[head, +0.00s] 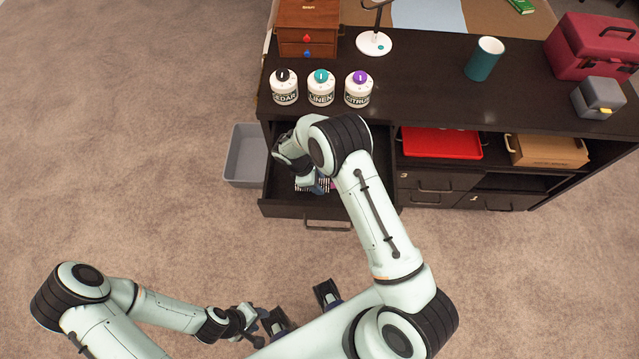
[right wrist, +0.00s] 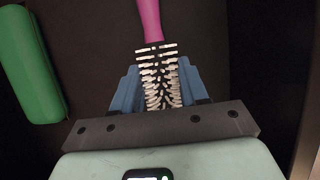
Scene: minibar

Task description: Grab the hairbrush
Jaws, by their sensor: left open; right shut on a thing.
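The hairbrush (right wrist: 152,22) shows in the right wrist view, with a pink handle pointing up the picture and a head of pale bristles. My right gripper (right wrist: 158,88) is shut on the bristle head, with a blue finger on each side of it. In the head view my right gripper (head: 318,186) is down inside the open drawer (head: 367,200), and my arm covers much of the drawer. My left gripper (head: 302,308) is open and empty, low in the head view, away from the furniture.
A green object (right wrist: 30,65) lies left of the brush in the drawer. Three labelled jars (head: 321,90) stand on the dark counter (head: 430,85) above the drawer. A grey bin (head: 246,155) stands on the floor left of the drawer. Open floor lies in front.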

